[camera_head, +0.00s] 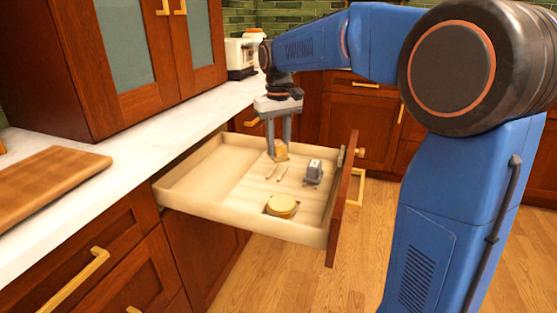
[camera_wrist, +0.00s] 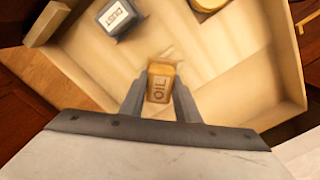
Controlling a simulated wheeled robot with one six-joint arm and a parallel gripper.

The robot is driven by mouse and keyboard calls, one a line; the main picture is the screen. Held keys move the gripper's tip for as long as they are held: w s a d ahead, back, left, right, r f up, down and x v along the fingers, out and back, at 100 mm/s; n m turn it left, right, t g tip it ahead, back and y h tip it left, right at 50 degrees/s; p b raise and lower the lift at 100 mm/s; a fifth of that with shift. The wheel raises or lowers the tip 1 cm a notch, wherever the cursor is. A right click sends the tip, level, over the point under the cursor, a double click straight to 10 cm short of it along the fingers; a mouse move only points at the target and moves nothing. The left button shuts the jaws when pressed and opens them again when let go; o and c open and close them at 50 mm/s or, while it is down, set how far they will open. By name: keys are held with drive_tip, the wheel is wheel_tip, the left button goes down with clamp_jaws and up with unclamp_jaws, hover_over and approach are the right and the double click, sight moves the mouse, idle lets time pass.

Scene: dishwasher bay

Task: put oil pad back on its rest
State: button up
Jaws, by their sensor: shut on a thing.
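The oil pad (camera_wrist: 161,84) is a small tan block marked OIL. My gripper (camera_wrist: 159,103) is shut on it, with one finger on each side. In the head view the pad (camera_head: 281,152) shows at the fingertips of my gripper (camera_head: 279,146), low over the far part of the open drawer. Two short pale strips (camera_head: 281,173) lie on the drawer floor just in front of the pad. I cannot tell for sure whether they are its rest. The gap between pad and floor is hard to judge.
The open wooden drawer (camera_head: 200,206) also holds a grey block (camera_head: 314,172) marked DUST, right of the pad, and a round yellowish piece (camera_head: 282,205) near the front. The left part of the drawer is bare. A cutting board (camera_head: 50,183) lies on the counter.

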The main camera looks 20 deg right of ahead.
sight(278, 158)
drive_tip(key=shift+a+f, duration=0.1)
drive_tip(key=shift+f, duration=2.2)
drive_tip(key=shift+f, duration=0.1)
drive_tip(key=o, duration=1)
wheel_tip(278, 158, up, 12)
drive_tip(key=shift+r, duration=0.15)
